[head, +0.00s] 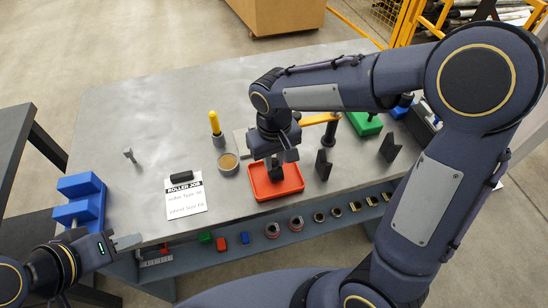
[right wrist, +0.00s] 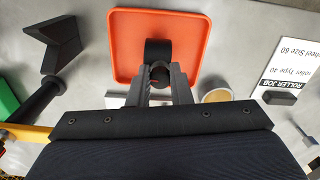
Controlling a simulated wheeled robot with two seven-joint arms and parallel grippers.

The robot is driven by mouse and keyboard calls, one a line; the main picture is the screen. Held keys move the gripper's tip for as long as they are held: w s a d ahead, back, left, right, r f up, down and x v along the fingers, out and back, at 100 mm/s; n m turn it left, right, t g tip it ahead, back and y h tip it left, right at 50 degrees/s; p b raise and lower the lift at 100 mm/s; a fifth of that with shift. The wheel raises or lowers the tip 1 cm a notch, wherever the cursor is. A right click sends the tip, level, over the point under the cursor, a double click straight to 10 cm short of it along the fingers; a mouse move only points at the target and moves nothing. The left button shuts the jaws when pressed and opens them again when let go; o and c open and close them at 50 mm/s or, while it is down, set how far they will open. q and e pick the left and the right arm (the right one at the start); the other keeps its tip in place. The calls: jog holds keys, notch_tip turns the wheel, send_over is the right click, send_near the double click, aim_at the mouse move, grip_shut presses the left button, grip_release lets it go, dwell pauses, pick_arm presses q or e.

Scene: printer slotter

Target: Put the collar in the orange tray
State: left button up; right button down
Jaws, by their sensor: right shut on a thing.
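The orange tray (head: 291,186) lies on the grey table near its front edge, right of the middle; it also shows in the right wrist view (right wrist: 127,42). My right gripper (head: 275,160) is over the tray, pointing down. In the right wrist view its fingertips (right wrist: 159,78) are shut on a small dark piece (right wrist: 158,50), which I take to be the collar. The piece appears over the tray's inside; I cannot tell whether it touches the tray floor. My left gripper (head: 128,242) is at the table's front left edge, away from the tray; its jaw opening is unclear.
A round cup (head: 228,164) and a yellow-handled tool (head: 215,125) stand left of the tray. Dark upright holders (head: 323,165) stand to its right. A roller job card (head: 186,196) and blue block (head: 80,200) lie further left. Several rings sit along the front shelf.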

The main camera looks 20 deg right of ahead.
jog(key=shift+f, duration=0.2)
jog(key=c, duration=1.3)
grip_release()
jog(key=shift+r, duration=0.1)
notch_tip(320, 180, up, 12)
jog(key=s+d+f+m+t+y, duration=0.1)
jog(key=s+d+t, duration=0.1)
jog(key=s, duration=0.3)
jog(key=s+d+f+m+t+y, duration=0.1)
jog(key=s+d, duration=0.3)
jog(key=s, duration=0.1)
jog(key=s+d+f+m+t+y, duration=0.1)
jog(key=s+d+m+t, duration=0.1)
jog(key=s, duration=0.4)
jog(key=shift+s+d+f+t+y, duration=0.1)
jog(key=shift+d+f+t+y, duration=0.25)
jog(key=shift+d, duration=0.45)
